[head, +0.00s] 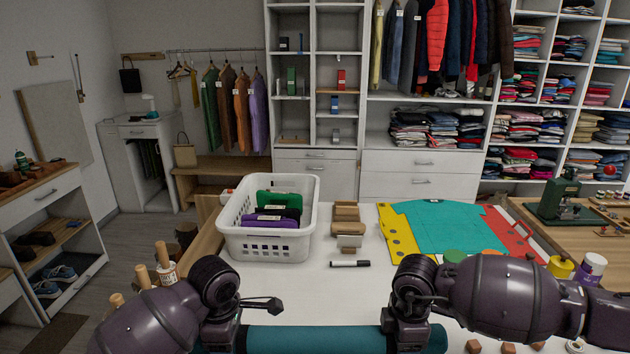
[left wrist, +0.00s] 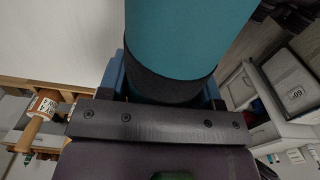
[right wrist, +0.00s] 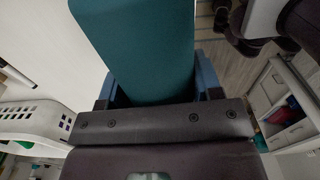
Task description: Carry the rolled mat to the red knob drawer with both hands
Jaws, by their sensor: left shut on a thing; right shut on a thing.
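The rolled mat (head: 312,340) is a teal roll lying level across the bottom edge of the head view, in front of the white table. My left gripper (head: 220,338) is shut on its left part, and my right gripper (head: 406,338) is shut on its right part. In the left wrist view the mat (left wrist: 185,35) passes between the blue fingers, with a black band around it there. In the right wrist view the mat (right wrist: 145,50) fills the space between the fingers. The mat's lower side is cut off in the head view. I cannot pick out a red knob drawer.
The white table (head: 300,290) holds a white basket (head: 265,250) with folded cloths, a marker (head: 350,264), small wooden blocks and a teal sheet (head: 455,228). Spools and jars stand at its sides. Shelving (head: 315,155) with drawers stands behind. A drawer cabinet (head: 50,195) is at left.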

